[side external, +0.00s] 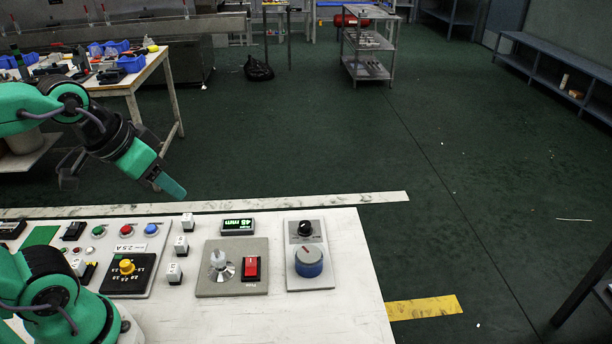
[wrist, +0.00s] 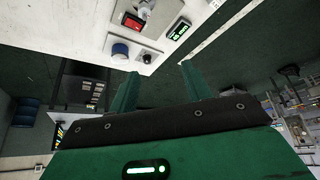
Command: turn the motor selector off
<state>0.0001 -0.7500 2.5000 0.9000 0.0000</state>
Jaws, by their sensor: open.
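A white control panel (side external: 345,240) carries several knobs and switches; I cannot read which is labelled motor selector. A grey plate (side external: 215,289) holds a pale upright knob (side external: 218,259) and a red rocker switch (side external: 251,268). To its right, another plate holds a black knob (side external: 305,228) above a blue knob (side external: 309,262). A yellow knob (side external: 127,266) sits on a black plate at left. My gripper (side external: 174,187) is open and empty, above and behind the panel. In the wrist view its fingers (wrist: 158,80) are apart, with the blue knob (wrist: 120,50) beyond them.
A lit green display (side external: 238,225) is at the panel's back edge. Several small white switches (side external: 181,245) and coloured buttons (side external: 126,230) are on the left. A cluttered workbench (side external: 152,68) stands behind my arm. Open green floor lies behind and right of the panel.

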